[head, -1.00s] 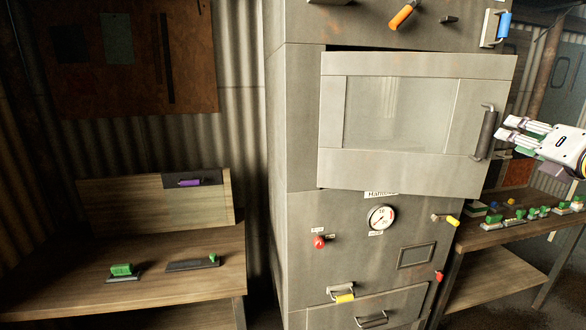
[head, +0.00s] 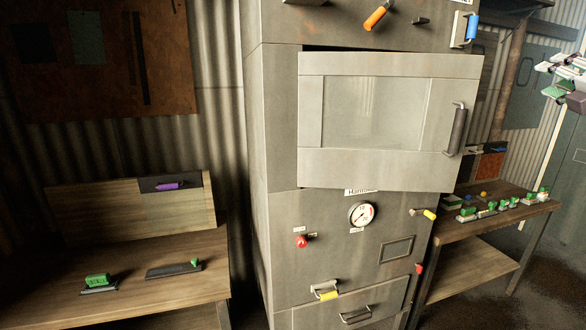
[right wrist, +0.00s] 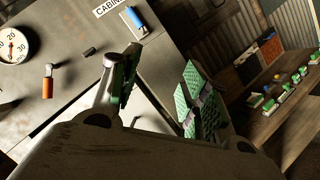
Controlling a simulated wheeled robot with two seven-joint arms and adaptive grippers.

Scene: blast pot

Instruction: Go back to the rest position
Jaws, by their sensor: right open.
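My right gripper (head: 556,80) is at the upper right edge of the head view, open and empty, apart from the cabinet. Its two fingers with green pads (right wrist: 165,95) show spread in the right wrist view. The metal cabinet (head: 268,150) stands in the middle of the head view. Its windowed door (head: 375,170) stands slightly ajar, with a dark gap along its top. The door's vertical handle (head: 457,130) is free of the gripper. My left gripper is not in view.
A wooden bench (head: 170,265) at the left bears green-handled pieces and a purple one. A second bench (head: 480,240) at the right bears several small green-handled items. Orange (head: 376,18) and blue (head: 465,28) handles stick out from the cabinet's upper part.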

